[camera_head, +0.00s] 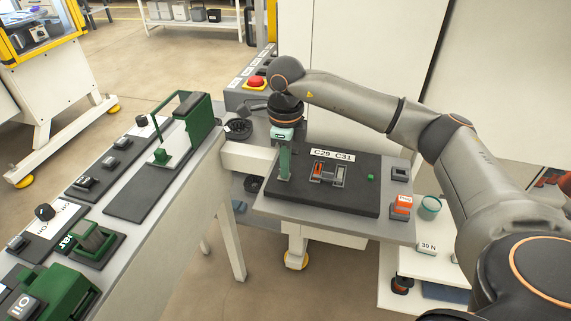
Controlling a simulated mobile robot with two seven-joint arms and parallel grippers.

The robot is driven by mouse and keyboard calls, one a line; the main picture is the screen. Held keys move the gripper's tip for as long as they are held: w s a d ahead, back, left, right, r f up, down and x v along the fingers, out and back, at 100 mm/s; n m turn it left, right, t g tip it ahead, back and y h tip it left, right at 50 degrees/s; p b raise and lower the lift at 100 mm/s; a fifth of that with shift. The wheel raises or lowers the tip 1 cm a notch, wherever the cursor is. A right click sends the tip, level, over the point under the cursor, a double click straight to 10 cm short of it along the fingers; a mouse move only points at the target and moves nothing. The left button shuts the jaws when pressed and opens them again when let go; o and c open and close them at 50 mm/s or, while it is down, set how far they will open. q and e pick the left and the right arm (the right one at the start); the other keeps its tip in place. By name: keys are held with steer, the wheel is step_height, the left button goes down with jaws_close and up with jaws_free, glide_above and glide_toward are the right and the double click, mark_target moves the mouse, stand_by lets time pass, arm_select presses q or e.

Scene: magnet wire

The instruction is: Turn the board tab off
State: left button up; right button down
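A dark board (345,199) with a white label "C29 C31" lies on a grey table right of centre. A green upright piece (284,161) stands at its left end. A grey fixture with an orange-red piece (318,172) sits in the board's middle, and a small green block (371,178) sits near its right end. I cannot tell which of these is the tab. My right gripper (283,139) points down directly above the green upright piece. The wrist and small size hide its fingers, so contact and opening are unclear. My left gripper is out of view.
An orange box (402,206) and a dark block (400,173) stand at the table's right edge, near a green cup (429,208). A long bench (180,190) with green fixtures runs along the left. A red button (256,82) is behind my gripper.

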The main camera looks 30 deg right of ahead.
steer(key=c, duration=1)
jaws_free()
steer(key=shift+c, duration=0.2)
step_height(320, 180, up, 12)
steer(key=shift+r, duration=0.25)
